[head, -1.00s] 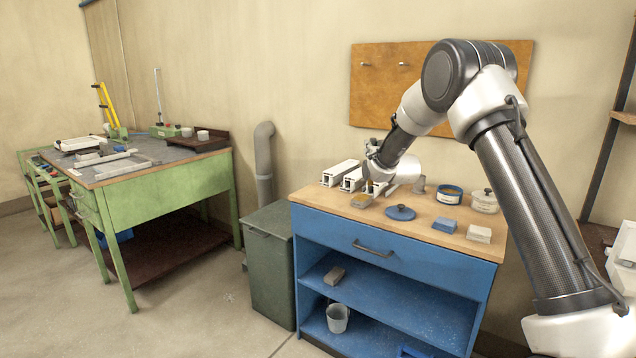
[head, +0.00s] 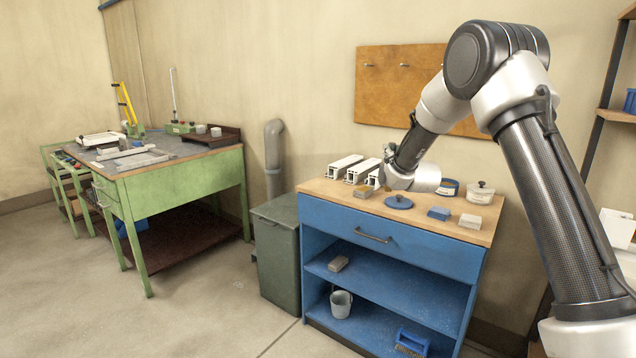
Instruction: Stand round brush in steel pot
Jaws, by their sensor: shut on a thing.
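My gripper (head: 380,177) is above the back of the blue bench's wooden top, partly hidden behind my wrist. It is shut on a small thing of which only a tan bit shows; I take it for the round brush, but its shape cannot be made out. No steel pot can be picked out with certainty on the top; my wrist covers the spot behind it. A grey metal mug-like vessel (head: 341,303) stands upright on the bottom shelf.
White profiles (head: 343,167) lie left of my gripper. A tan block (head: 363,192), blue lid (head: 399,202), blue block (head: 439,213), pale block (head: 470,221), blue tin (head: 449,187) and lidded pot (head: 481,192) occupy the top. A grey bin (head: 277,255) stands left.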

